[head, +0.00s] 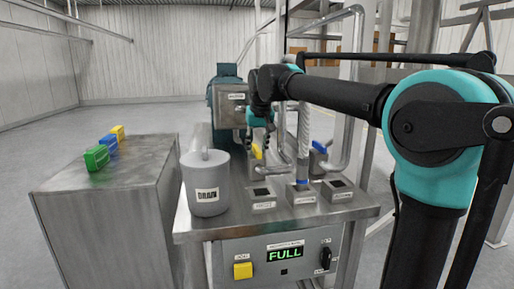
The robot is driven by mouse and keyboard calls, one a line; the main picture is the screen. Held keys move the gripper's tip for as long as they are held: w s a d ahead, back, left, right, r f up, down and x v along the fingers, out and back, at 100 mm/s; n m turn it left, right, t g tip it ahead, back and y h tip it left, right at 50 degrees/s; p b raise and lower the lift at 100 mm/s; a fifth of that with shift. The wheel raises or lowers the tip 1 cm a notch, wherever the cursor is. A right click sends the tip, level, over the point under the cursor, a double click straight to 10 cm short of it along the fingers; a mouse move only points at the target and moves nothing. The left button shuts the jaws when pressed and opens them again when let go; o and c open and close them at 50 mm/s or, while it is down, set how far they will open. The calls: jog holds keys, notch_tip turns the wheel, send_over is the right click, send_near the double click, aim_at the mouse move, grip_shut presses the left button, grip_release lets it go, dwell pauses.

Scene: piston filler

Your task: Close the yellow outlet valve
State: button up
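The yellow outlet valve handle (257,152) shows as a small upright yellow piece on the steel machine top (231,222), behind the square labelled plates. My gripper (260,137) hangs from the black and teal arm, just above and beside the yellow handle. Its dark fingers are small and partly overlap the pipework, so I cannot tell whether they are open or touch the handle. The lower part of the valve is partly hidden by the pipes.
A blue handle (320,147) sits to the right among steel pipes (303,140). A grey labelled canister (207,184) stands at the left of the machine top. Green, blue and yellow blocks lie on a steel cabinet (118,205).

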grip_shut()
dwell(0.3)
jog(key=shift+n, duration=0.4)
jog(key=n+y, duration=0.1)
jog(key=n, duration=0.3)
jog(key=shift+w+d+g+y, duration=0.15)
jog(key=shift+g+y, duration=0.15)
jog(key=shift+y, duration=0.1)
jog(key=n+g+y, duration=0.1)
jog(key=n, duration=0.3)
jog(key=shift+w, duration=0.1)
jog(key=n+g, duration=0.1)
jog(key=n, duration=0.1)
jog(key=n+g, duration=0.1)
jog(key=n, duration=0.2)
jog(key=shift+w+y, duration=0.1)
jog(key=shift+y, duration=0.2)
jog(key=shift+n+g, duration=0.9)
jog(key=shift+n, duration=1.1)
